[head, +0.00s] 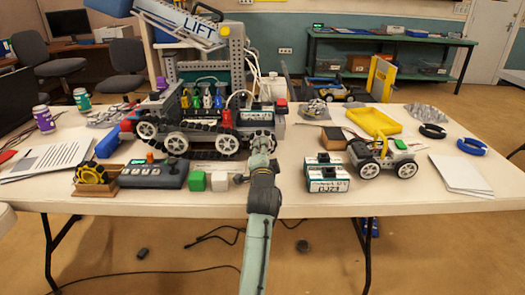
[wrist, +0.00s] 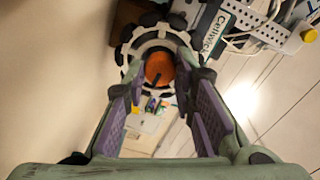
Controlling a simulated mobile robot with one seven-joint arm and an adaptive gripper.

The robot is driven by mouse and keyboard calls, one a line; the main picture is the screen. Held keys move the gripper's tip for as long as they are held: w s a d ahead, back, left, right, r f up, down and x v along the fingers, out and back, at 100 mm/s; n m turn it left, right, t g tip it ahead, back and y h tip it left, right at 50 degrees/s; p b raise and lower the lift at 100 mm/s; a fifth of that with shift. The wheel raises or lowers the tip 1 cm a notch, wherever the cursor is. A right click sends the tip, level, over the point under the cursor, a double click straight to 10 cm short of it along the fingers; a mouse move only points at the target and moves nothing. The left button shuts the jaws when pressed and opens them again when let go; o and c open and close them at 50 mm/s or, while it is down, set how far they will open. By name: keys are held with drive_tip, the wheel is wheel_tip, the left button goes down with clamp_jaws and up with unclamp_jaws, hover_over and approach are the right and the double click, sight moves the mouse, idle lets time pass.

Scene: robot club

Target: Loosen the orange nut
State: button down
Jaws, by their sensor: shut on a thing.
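The orange nut (wrist: 160,68) sits at the hub of a black and white wheel (wrist: 132,43) in the wrist view. My gripper (wrist: 160,80) points at the wheel, with its purple-padded fingers on both sides of the nut and shut on it. In the head view my gripper (head: 262,146) is at the right front wheel of the large grey robot (head: 205,112). There the arm and gripper hide the nut.
Green and white battery boxes (head: 325,178) and a small wheeled car (head: 382,158) stand right of my arm. The front table edge (head: 420,204) is mostly clear.

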drive_tip(key=shift+n, duration=0.6)
drive_tip(key=c, duration=1.3)
unclamp_jaws()
drive_tip(key=s, duration=1.2)
drive_tip(key=shift+r, duration=0.2)
